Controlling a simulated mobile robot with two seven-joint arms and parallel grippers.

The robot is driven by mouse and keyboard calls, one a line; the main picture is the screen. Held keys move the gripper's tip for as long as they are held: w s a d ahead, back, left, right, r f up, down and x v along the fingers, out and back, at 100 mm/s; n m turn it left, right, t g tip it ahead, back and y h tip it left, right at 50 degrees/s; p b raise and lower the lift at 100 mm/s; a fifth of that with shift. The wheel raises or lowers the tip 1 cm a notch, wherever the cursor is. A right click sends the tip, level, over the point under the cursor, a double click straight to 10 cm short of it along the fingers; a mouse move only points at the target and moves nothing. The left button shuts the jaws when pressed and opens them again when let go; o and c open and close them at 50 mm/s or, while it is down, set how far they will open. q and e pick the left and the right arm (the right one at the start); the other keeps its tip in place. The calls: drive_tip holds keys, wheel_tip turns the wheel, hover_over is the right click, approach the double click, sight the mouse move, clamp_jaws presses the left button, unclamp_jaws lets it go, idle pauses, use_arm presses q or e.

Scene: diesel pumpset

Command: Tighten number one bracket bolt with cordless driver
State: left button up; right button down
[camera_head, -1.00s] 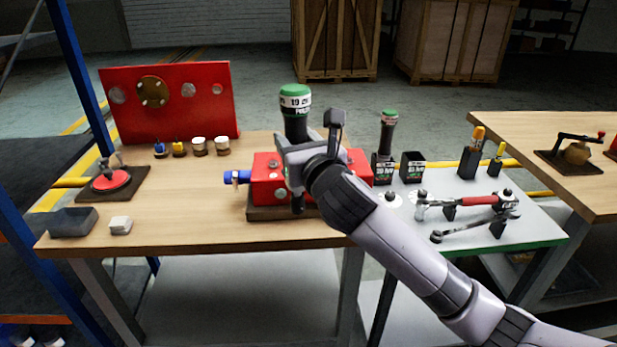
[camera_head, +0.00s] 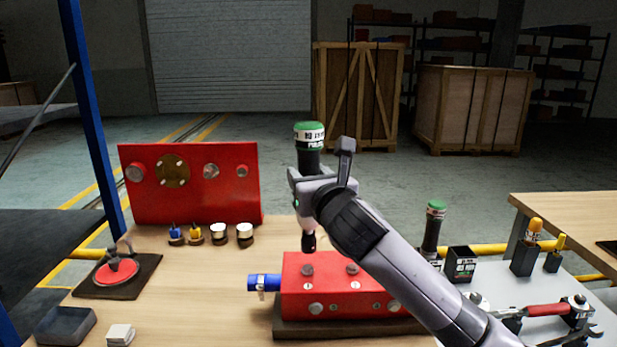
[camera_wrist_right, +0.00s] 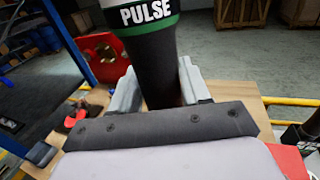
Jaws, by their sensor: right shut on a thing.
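My right gripper (camera_head: 308,184) is shut on the cordless driver (camera_head: 309,160), a black upright tool with a green cap and a white band. Its "PULSE" label shows in the right wrist view (camera_wrist_right: 150,15). The driver's dark lower end points down over the left part of the red bracket block (camera_head: 330,290), just above the number one bolt (camera_head: 307,270). A small gap shows between tip and bolt. A second bolt (camera_head: 352,269) sits to its right on the block's top. My left gripper is out of view.
A blue fitting (camera_head: 264,283) sticks out from the block's left. Another green-capped tool (camera_head: 433,225) stands right, beside a black holder (camera_head: 461,263). A red panel (camera_head: 190,205) and several small parts stand at the back left. A wrench with a red handle (camera_head: 545,310) lies right.

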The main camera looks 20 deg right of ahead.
drive_tip(key=shift+w+r, duration=0.25)
drive_tip(key=shift+w, duration=0.15)
drive_tip(key=shift+s, duration=0.15)
drive_tip(key=shift+f+b, duration=0.3)
drive_tip(key=shift+f, duration=1.95)
drive_tip(key=shift+r+p, duration=0.1)
drive_tip(key=shift+p, duration=0.2)
drive_tip(key=shift+f, duration=1.25)
idle(2.2)
idle(0.6)
